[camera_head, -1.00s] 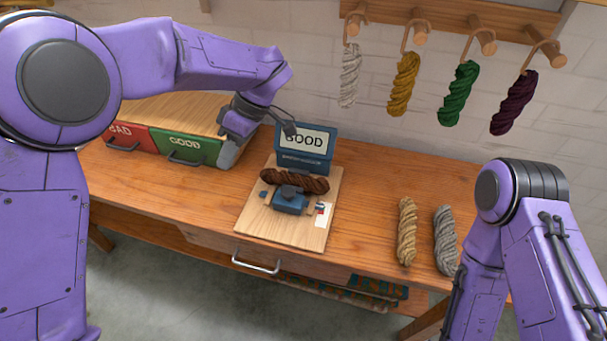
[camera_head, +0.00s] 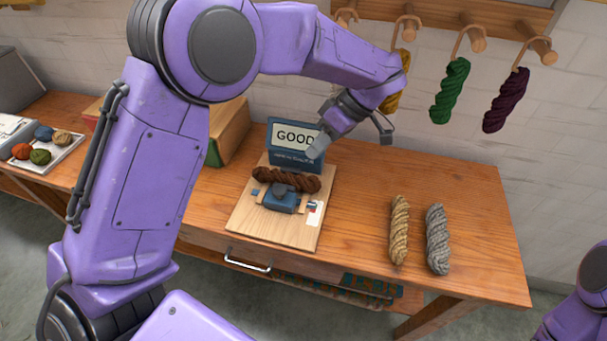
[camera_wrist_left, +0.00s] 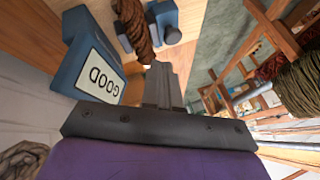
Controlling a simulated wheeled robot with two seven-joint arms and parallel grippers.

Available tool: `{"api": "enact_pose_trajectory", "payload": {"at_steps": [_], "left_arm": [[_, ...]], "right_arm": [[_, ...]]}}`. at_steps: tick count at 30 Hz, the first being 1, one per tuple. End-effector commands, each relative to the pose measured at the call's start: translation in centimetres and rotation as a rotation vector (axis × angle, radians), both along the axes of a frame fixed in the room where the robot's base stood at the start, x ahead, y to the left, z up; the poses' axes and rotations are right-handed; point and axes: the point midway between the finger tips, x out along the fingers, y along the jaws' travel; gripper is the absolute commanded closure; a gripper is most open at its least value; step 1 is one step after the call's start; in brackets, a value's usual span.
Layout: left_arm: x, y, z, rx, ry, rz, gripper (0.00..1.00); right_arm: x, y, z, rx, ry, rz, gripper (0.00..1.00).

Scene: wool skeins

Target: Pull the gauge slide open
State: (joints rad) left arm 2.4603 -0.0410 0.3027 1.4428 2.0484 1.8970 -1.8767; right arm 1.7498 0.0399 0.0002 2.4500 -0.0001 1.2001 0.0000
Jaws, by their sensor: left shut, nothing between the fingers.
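The gauge is a wooden board (camera_head: 255,222) with a small blue slide block (camera_head: 279,201) in front and a blue display box (camera_head: 292,157) reading "GOOD" behind. A dark brown skein (camera_head: 287,180) lies across the gauge between block and display. My left gripper (camera_head: 317,149) is shut and empty, above the right side of the display box. In the left wrist view its closed fingers (camera_wrist_left: 163,84) point toward the brown skein's end (camera_wrist_left: 135,30), with the display (camera_wrist_left: 95,72) to the left. My right gripper is out of view.
A tan skein (camera_head: 399,230) and a grey skein (camera_head: 437,240) lie on the table to the right. Skeins hang from wall pegs behind. A drawer handle (camera_head: 248,264) is on the table front. A tray of wool balls (camera_head: 42,160) is at left. Table around the gauge's right is clear.

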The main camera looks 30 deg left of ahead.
Motion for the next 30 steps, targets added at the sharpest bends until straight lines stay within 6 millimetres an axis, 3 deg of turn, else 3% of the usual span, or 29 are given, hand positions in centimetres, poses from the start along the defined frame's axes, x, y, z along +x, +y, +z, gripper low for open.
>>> {"api": "enact_pose_trajectory", "payload": {"at_steps": [8, 21, 30], "left_arm": [[-0.1, 0.0, -0.5, 0.001, 0.001, -0.006, 1.00], [-2.8, 3.5, -6.9, 0.002, 0.003, -0.006, 1.00], [-3.3, 4.2, -8.3, 0.000, -0.001, -0.004, 1.00]], "right_arm": [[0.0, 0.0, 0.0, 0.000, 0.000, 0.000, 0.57], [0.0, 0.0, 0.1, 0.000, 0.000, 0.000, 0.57], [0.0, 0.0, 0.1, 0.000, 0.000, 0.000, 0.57]]}}
